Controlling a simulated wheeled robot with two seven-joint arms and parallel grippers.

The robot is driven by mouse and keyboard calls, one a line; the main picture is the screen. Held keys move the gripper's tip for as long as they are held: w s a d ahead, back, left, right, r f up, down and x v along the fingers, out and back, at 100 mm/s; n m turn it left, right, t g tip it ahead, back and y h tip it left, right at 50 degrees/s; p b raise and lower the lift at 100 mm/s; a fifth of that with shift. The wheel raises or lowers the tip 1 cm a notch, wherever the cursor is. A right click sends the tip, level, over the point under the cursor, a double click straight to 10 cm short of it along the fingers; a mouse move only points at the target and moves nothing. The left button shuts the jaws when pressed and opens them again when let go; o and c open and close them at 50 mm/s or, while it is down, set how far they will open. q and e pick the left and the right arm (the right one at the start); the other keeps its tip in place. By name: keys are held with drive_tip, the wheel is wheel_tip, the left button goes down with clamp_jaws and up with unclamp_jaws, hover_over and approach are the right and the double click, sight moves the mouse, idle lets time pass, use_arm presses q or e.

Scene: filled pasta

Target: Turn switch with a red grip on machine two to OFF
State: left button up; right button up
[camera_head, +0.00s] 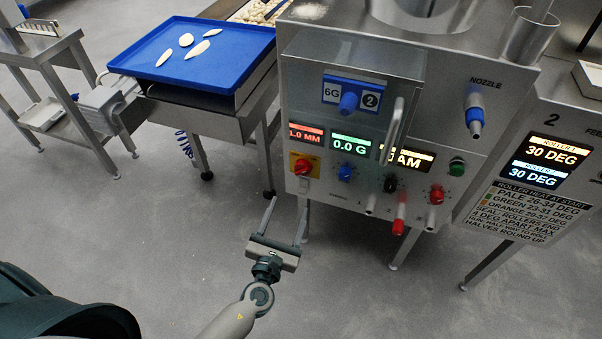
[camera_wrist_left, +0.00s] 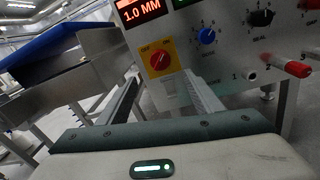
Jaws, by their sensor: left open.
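The switch with a red grip (camera_head: 302,167) sits on a yellow plate at the lower left of the machine's front panel. In the left wrist view the red grip (camera_wrist_left: 160,60) shows on its yellow plate, with "OFF" and "ON" lettering, between and beyond my fingers. The grip looks slanted; which mark it points to I cannot tell for sure. The machine (camera_head: 340,75) is a steel box with knobs and displays. My left gripper (camera_head: 287,207) is open and empty, below and in front of the switch, apart from it. My right gripper is not in view.
Blue, black and red knobs, a green button (camera_head: 457,167) and a red-tipped lever (camera_head: 399,226) share the panel. A vertical handle (camera_head: 392,130) juts out above. A blue tray (camera_head: 225,62) with pasta pieces stands at left. The floor in front is clear.

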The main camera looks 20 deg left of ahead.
sight(302, 173)
use_arm(q)
drive_tip(key=w, duration=1.2)
drive_tip(key=shift+w+a, duration=0.2)
drive_tip(key=shift+w, duration=0.6)
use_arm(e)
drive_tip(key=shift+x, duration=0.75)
use_arm(q)
drive_tip(key=shift+c, duration=0.4)
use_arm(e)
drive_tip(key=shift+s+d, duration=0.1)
use_arm(q)
drive_tip(key=c, duration=1)
